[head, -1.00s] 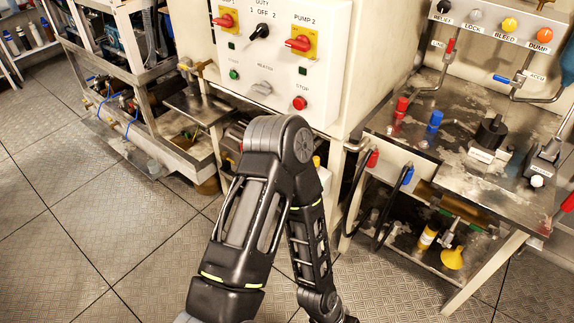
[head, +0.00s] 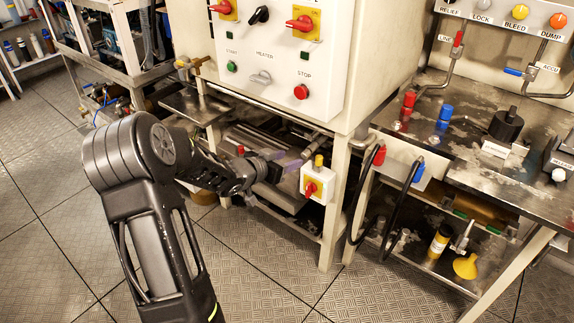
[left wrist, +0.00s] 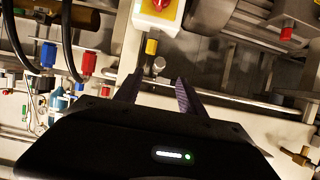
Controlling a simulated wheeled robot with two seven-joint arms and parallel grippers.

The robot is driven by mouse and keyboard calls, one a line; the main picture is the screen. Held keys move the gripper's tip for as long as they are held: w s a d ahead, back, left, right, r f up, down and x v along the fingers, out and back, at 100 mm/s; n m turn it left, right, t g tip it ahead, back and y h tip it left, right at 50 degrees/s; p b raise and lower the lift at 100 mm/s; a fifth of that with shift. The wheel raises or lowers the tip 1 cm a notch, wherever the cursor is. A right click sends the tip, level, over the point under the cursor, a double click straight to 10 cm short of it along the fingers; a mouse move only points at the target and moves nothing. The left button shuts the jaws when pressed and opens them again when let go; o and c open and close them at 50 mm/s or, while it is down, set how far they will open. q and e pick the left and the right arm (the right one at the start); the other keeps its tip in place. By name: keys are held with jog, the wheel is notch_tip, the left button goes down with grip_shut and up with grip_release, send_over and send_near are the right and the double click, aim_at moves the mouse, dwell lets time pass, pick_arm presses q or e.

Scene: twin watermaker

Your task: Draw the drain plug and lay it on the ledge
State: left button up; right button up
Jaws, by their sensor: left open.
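A red cap (head: 240,150) sits on the machinery under the cabinet. I cannot tell which fitting is the drain plug. A steel ledge (head: 200,106) juts out left of the cabinet. My right gripper does not show.
The cabinet's front panel (head: 272,65) hangs over the gripper and a pale leg (head: 335,205) stands to its right. Black hoses (head: 400,205) loop beside the leg. A steel bench (head: 470,150) stands on the right. The floor in front is clear.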

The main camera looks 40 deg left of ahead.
aim_at(304, 155)
pick_arm(q)
jog(key=shift+w+f, duration=0.1)
jog(key=b+x, duration=0.1)
jog(key=x, duration=0.6)
jog(key=shift+w+f, duration=0.15)
jog(key=shift+w, duration=0.15)
jog(key=shift+c, duration=0.4)
grip_shut()
jog(key=c, duration=0.6)
grip_release()
jog(key=shift+c, duration=0.2)
grip_shut()
